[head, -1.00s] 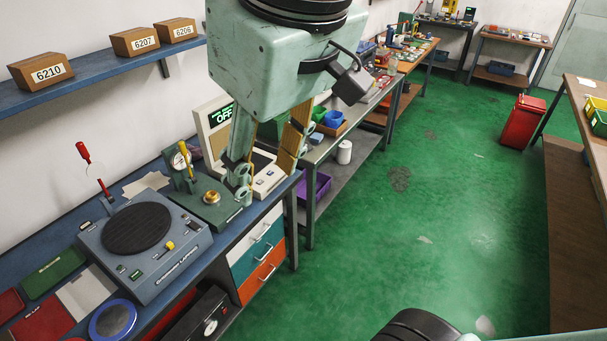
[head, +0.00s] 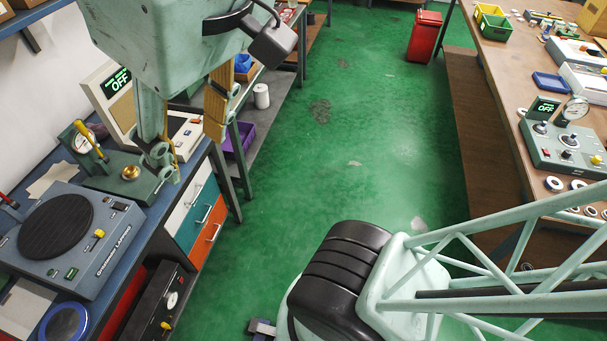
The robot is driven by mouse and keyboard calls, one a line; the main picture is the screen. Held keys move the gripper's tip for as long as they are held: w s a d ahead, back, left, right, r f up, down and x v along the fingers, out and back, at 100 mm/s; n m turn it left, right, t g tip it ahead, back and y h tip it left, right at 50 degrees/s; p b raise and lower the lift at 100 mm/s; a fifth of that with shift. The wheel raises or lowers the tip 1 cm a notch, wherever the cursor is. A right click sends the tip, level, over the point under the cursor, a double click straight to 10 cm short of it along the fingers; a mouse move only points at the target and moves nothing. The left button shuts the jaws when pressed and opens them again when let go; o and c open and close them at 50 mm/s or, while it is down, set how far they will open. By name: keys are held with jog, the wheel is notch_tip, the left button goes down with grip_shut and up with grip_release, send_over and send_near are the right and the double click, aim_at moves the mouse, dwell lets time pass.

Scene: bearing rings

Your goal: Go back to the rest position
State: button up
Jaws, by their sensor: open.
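My gripper (head: 187,140) hangs from a mint-green housing at the upper left of the head view. Its two fingers point down and stand apart with nothing between them, so it is open. It is over the right end of the blue workbench (head: 195,158), near a green fixture (head: 115,185) with a yellow-handled lever and a brass piece. I cannot tell the exact height of the fingertips above the bench.
A grey machine with a round black plate (head: 65,235) and a display unit reading OFF (head: 112,92) stand close to the gripper. A red bin (head: 424,37) stands at the back. A bench with a gauge box (head: 560,140) is at right. Green floor (head: 330,130) between is clear.

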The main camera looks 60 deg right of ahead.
notch_tip(320, 180, down, 9)
jog(key=b, duration=0.7)
jog(key=shift+s+r, duration=0.2)
jog(key=shift+s, duration=0.05)
